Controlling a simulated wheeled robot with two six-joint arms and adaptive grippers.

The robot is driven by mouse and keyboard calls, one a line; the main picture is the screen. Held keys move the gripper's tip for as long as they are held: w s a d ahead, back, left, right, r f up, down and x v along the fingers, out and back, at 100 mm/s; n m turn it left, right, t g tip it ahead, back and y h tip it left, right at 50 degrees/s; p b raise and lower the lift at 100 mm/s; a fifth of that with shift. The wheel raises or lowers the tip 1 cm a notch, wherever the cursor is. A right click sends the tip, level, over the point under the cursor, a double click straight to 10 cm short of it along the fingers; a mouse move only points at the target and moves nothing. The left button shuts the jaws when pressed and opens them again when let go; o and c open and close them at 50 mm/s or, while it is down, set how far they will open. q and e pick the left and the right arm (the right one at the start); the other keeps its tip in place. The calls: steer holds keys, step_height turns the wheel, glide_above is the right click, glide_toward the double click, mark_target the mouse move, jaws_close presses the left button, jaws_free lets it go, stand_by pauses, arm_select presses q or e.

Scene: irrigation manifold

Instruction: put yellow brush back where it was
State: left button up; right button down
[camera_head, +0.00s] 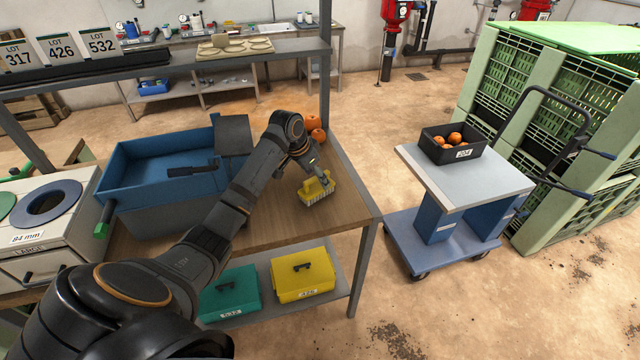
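The yellow brush (314,190) has pale bristles facing down and is near the right end of the brown wooden table (347,209). My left arm reaches in from the lower left across the table. My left gripper (321,174) is right at the top of the brush, overlapping its handle in the picture. The fingers are small and dark, so I cannot tell whether they are closed on the handle. I also cannot tell whether the bristles touch the table. My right gripper is not in view.
A blue bin (150,160) stands left of my arm on the table. Oranges (318,135) lie behind the brush. Teal (230,292) and yellow (305,275) boxes sit on the shelf below. A cart (465,178) with a black crate (437,151) stands to the right.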

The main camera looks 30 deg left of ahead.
arm_select(q)
steer(key=v, duration=0.7)
steer(key=shift+s+r, duration=0.15)
